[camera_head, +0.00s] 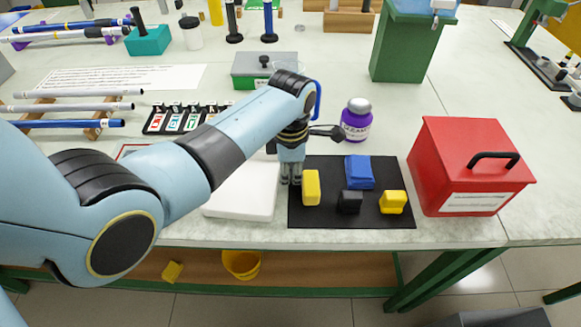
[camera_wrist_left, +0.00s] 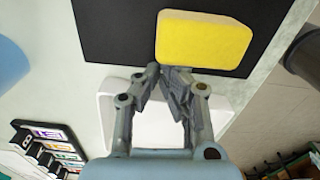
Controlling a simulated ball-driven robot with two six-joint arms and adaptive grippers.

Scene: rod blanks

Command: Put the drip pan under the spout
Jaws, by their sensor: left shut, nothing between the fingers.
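My left gripper (camera_head: 290,180) is shut and empty, pointing down at the left edge of a black mat. In the left wrist view its fingertips (camera_wrist_left: 175,75) are beside a yellow block (camera_wrist_left: 204,40), which stands on the mat; I cannot tell whether they touch it. The same yellow block (camera_head: 311,187) is just right of the fingers in the head view. A flat white tray-like thing (camera_head: 240,195) lies left of the gripper, partly hidden by my arm. I cannot tell whether it is the drip pan. No spout can be made out clearly. My right gripper is out of view.
The black mat (camera_head: 380,220) also holds blue, black and yellow pieces. A red box (camera_head: 460,160) stands to its right, a purple jar (camera_head: 356,122) behind it. A green bin (camera_head: 402,50) stands farther back. The table's front edge is close. Bare tabletop lies behind the red box.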

